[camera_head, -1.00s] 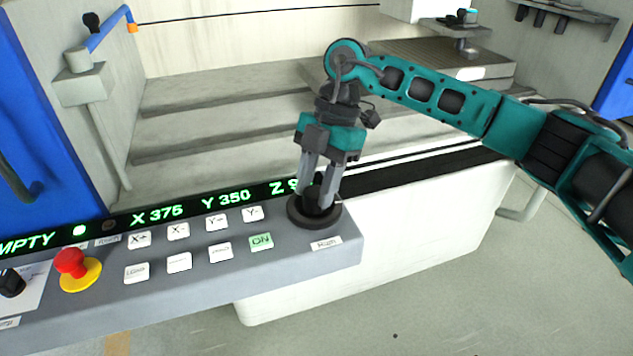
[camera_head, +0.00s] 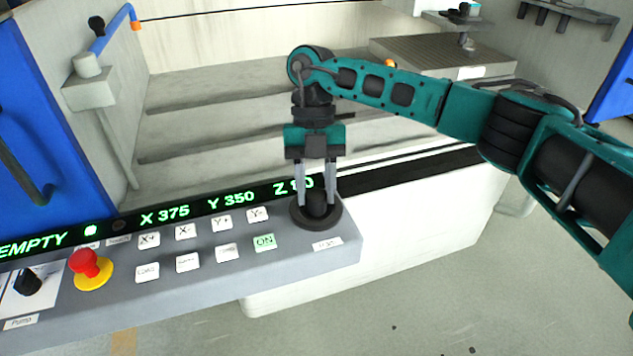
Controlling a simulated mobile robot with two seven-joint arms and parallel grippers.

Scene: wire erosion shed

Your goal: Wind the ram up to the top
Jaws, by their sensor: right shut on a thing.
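My right gripper (camera_head: 316,195) points down at the right end of the grey control panel. It is shut on the black knob (camera_head: 318,205), which stands on a round dark base (camera_head: 317,219). A label in front of the base seems to read "High". The dark display strip (camera_head: 130,222) reads "EMPTY", X 375 and Y 350 in green. The Z figure is partly hidden behind the gripper's fingers. The ram itself cannot be made out for sure. My left gripper is out of view.
The grey panel (camera_head: 208,283) carries white keys, a green "ON" key (camera_head: 264,242), a red stop button (camera_head: 87,262) and a black pump knob (camera_head: 27,281). A blue door (camera_head: 62,140) stands at the left. Behind lies the pale tank (camera_head: 220,95) with a slotted table (camera_head: 440,58).

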